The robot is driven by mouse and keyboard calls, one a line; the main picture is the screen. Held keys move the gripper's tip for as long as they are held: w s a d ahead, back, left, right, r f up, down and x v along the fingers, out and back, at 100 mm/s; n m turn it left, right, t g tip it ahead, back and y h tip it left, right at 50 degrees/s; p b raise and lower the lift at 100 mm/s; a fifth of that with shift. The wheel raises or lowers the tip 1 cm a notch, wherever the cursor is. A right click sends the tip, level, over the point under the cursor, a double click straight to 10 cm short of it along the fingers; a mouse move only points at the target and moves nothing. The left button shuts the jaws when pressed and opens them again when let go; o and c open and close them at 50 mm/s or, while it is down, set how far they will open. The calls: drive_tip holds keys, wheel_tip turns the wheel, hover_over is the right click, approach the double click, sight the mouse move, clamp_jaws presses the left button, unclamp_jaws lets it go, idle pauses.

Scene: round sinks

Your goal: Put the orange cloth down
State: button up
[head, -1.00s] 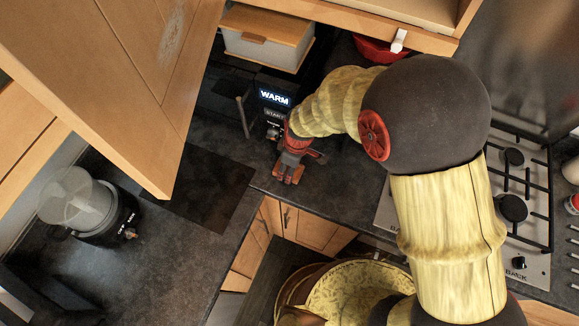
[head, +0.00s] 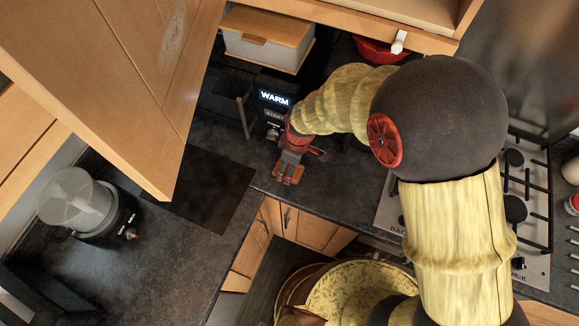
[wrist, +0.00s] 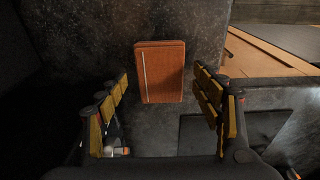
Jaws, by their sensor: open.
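The orange cloth (wrist: 160,72) shows in the wrist view as a flat, folded rectangle with a pale line near its left side. It appears to lie on the dark countertop. My gripper (wrist: 163,90) is open, with its yellow-padded fingers wide apart on either side of the cloth's near part. A clear gap shows between the cloth and each finger. In the head view my gripper (head: 289,167) is low over the counter near its front edge. There the cloth is hard to tell from the reddish fingers.
A black appliance with a lit WARM display (head: 274,98) stands right behind my gripper. A wooden-lidded box (head: 265,40) is at the back. An open cabinet door (head: 120,75) hangs at the left. A gas hob (head: 530,200) is at the right. The counter's front edge is close.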

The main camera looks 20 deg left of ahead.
drive_tip(key=r, duration=0.3)
drive_tip(key=d+r, duration=0.1)
drive_tip(key=r, duration=0.1)
drive_tip(key=shift+s+r, duration=0.25)
drive_tip(key=shift+r, duration=0.05)
drive_tip(key=w+d+r+m+t, duration=0.25)
drive_tip(key=d+r+m, duration=0.55)
drive_tip(key=d+r, duration=1)
drive_tip(key=s+d+r+m+t+h, duration=0.1)
drive_tip(key=s+d+r+m+t, duration=0.2)
drive_tip(key=s+d+r+m, duration=0.6)
drive_tip(key=s+d+r, duration=0.1)
drive_tip(key=s+d, duration=0.1)
drive_tip(key=d, duration=0.2)
drive_tip(key=shift+s+d, duration=0.25)
drive_tip(key=shift+s, duration=0.1)
drive_tip(key=shift+f, duration=0.15)
